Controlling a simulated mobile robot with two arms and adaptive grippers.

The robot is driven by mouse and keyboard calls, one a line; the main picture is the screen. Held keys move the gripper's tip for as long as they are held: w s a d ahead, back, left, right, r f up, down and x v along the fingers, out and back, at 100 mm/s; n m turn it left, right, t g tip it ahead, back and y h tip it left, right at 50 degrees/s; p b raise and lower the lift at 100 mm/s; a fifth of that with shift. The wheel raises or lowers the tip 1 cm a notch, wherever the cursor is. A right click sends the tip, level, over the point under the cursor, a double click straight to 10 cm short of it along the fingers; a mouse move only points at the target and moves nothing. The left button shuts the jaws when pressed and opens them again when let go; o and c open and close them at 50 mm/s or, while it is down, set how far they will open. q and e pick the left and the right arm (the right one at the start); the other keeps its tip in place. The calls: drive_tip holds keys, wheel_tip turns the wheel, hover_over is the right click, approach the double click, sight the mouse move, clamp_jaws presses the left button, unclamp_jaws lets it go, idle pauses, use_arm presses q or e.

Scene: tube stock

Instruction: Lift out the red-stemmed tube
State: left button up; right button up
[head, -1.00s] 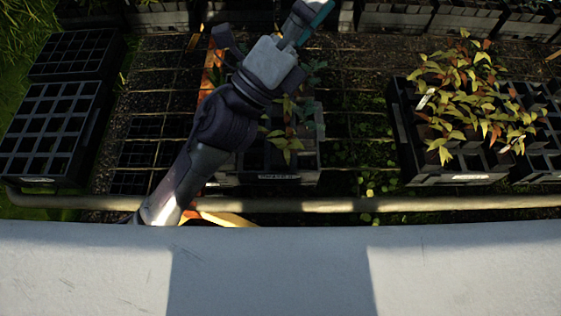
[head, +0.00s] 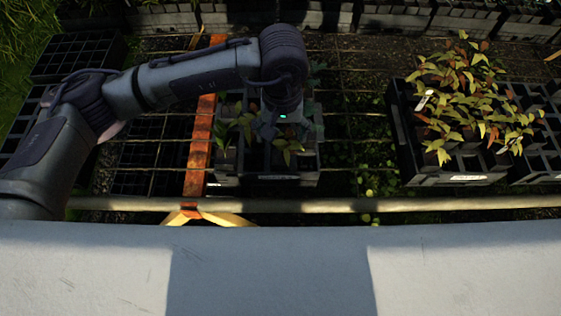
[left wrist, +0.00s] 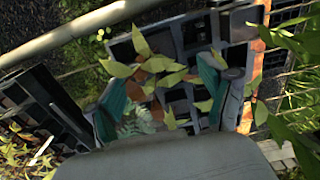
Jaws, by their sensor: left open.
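A black tube tray (head: 235,180) stands below the middle of the head view, with a few leafy plants in its cells. My left gripper (head: 270,132) points down over this tray. In the left wrist view my gripper (left wrist: 160,98) is open, with teal pads apart on both sides of a plant (left wrist: 146,68) with yellow-green and reddish-brown leaves. The same plant seems to show by the gripper in the head view (head: 288,148). Its stem and tube are hidden under leaves, so I cannot tell the stem's colour. My right gripper is not in view.
A full tray of yellow-green and reddish plants (head: 425,181) stands at the right. An orange strip (head: 198,150) runs left of the middle tray. A pale rail (head: 400,204) crosses in front. More black trays (head: 395,18) line the back.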

sight(280, 155)
use_arm(q)
wheel_tip(280, 155, down, 5)
drive_tip(key=shift+r+p, duration=0.1)
drive_tip(key=shift+p, duration=0.25)
wheel_tip(280, 155, down, 5)
drive_tip(key=shift+s+a+r+p, duration=0.1)
drive_tip(key=shift+p, duration=1.05)
drive_tip(key=shift+f, duration=0.3)
drive_tip(key=c, duration=1.4)
drive_tip(key=shift+r, duration=0.1)
